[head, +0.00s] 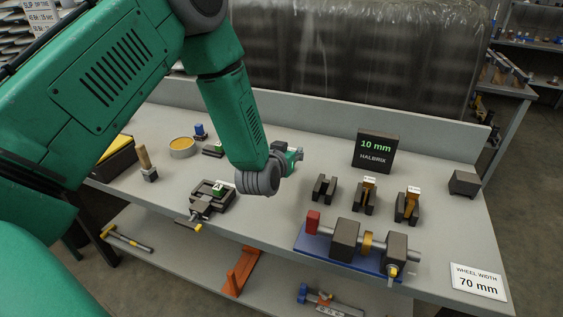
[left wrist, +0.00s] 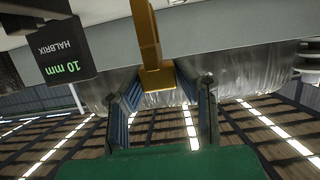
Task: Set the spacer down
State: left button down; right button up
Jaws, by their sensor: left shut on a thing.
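My left gripper (head: 292,157) hangs over the middle of the bench in the head view. In the left wrist view, my left gripper (left wrist: 165,103) has its two fingers on either side of an orange-brown spacer (left wrist: 150,45) and is shut on it. The held spacer cannot be made out in the head view. A dark slotted holder (head: 324,188) to the right of the gripper looks empty. Two similar holders beside it carry orange-brown spacers (head: 369,186) (head: 409,203). My right gripper is not in view.
A blue-based fixture (head: 318,253) with dark blocks and a shaft stands at the bench front. A dark "10 mm HALBRIX" block (head: 375,151) stands behind the holders. A dark vise (head: 210,198) is left of the gripper. A "70 mm" card (head: 478,282) lies at the right.

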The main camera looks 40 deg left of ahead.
pick_arm(q)
jog(key=f, duration=0.2)
jog(key=a+f, duration=0.1)
jog(key=f, duration=0.2)
jog(key=shift+w+d+r, duration=0.1)
jog(key=shift+d+r, duration=0.05)
jog(key=shift+d, duration=0.2)
jog(key=c, duration=1.3)
grip_release()
jog(key=shift+o, duration=0.2)
jog(key=shift+a, duration=0.1)
jog(key=shift+a, duration=0.1)
jog(key=v, duration=1.2)
